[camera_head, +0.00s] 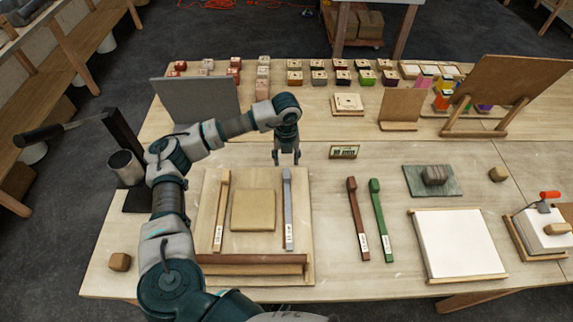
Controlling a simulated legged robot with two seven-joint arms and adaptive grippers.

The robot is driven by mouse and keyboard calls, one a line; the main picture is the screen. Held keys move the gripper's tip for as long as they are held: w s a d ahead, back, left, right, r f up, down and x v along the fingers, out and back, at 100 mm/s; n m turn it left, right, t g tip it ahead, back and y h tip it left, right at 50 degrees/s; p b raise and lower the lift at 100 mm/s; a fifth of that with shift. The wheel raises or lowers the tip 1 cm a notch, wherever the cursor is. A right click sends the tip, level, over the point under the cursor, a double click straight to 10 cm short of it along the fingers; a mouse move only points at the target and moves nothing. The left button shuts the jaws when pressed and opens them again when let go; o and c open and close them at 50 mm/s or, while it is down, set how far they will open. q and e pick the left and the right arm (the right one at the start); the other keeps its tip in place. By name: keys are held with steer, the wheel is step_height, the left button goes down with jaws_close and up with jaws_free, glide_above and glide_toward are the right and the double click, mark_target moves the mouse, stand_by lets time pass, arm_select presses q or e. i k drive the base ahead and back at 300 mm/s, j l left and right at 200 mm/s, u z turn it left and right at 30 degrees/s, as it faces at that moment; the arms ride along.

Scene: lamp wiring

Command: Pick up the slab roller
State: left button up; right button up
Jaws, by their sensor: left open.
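A long reddish-brown roller (251,259), which looks like the slab roller, lies crosswise along the front edge of a pale wooden board (263,183). A square tan clay slab (253,210) lies on the board between a light wooden strip (221,211) and a grey strip (288,210). My left gripper (287,158) is open and empty, pointing down near the back right of the board, well behind the roller. My left arm passes over the left side of the table, and its lower links are close to the roller's left end. My right gripper is not in view.
A brown strip (357,219) and a green strip (382,219) lie right of the board. A white slab (460,244) lies farther right. A grey upright panel (196,101) stands behind my arm. A lever device (123,140) stands at the left edge.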

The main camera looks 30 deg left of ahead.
mark_target(303, 259)
steer(key=k, duration=2)
